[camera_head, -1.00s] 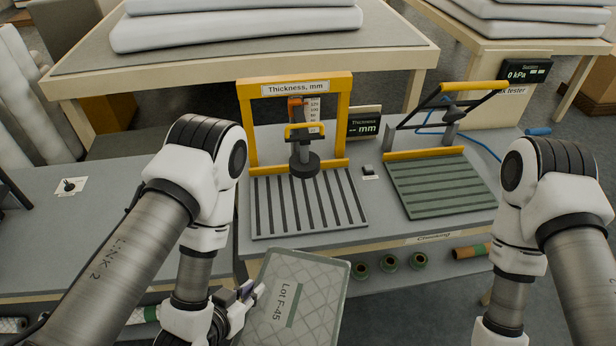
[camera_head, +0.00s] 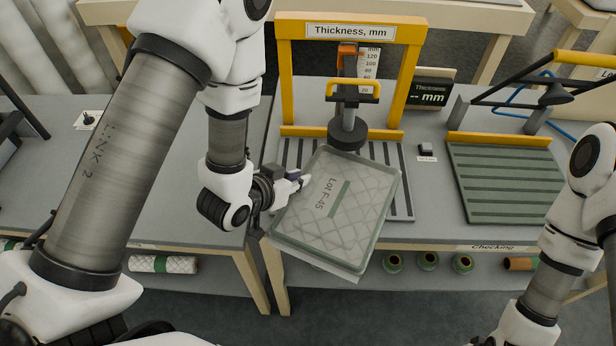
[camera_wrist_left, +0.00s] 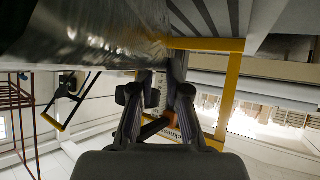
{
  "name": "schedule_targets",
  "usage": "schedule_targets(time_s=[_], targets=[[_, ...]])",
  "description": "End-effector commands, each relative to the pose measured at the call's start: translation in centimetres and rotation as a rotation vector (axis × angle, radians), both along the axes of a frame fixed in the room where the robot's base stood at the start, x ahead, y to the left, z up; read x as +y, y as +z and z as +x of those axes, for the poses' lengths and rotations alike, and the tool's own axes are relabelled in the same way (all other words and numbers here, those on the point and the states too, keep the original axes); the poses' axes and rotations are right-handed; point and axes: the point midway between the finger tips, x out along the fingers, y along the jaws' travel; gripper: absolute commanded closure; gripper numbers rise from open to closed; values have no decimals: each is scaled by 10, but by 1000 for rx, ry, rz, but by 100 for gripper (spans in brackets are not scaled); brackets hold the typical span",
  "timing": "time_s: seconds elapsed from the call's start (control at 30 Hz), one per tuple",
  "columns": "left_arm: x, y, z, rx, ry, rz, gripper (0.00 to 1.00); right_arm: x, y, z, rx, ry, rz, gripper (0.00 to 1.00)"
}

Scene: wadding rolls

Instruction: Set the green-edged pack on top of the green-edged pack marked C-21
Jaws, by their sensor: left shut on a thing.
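The green-edged pack (camera_head: 345,215) is a clear-wrapped, quilted grey-white slab labelled Lot F-45. My left gripper (camera_head: 298,181) is shut on its left edge and holds it tilted over the front edge of the checking table, partly covering the slatted grey plate. In the left wrist view the fingers (camera_wrist_left: 157,88) reach to the pack's glossy wrapped face (camera_wrist_left: 95,35). No pack marked C-21 shows in any view. My right arm's links show at the right edge of the head view; its gripper is out of frame.
A yellow thickness gauge (camera_head: 287,85) with a dark round foot (camera_head: 347,133) stands just behind the pack. To the right are a green slatted plate (camera_head: 510,185) and a yellow-handled press. Green-ended rolls (camera_head: 428,261) lie on the shelf below. The table at left (camera_head: 170,190) is mostly clear.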

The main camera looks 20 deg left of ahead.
Motion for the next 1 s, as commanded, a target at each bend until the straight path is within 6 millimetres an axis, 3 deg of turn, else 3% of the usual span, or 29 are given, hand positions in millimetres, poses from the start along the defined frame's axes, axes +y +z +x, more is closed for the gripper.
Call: schedule_targets(time_s=[0.2, 0.4, 0.63, 0.97, 1.0], targets=[[5, 1, 50, -1, 1, -1, 100, 0, 25, 0, -1, 0, 0, 63], [8, -3, 77, -1, 1, -1, 100, 0, 33, 0, 0, 0, 0, 63], [8, -40, 77, 4, 0, 0, 100, 0, 46, 0, 0, 0, 0, 63], [8, -47, 77, 1, 0, 0, 100, 0, 40, 0, 0, 0, 0, 63], [8, -45, 78, 1, 0, 0, 74, 0, 41, 0, 0, 0, 0, 63]])
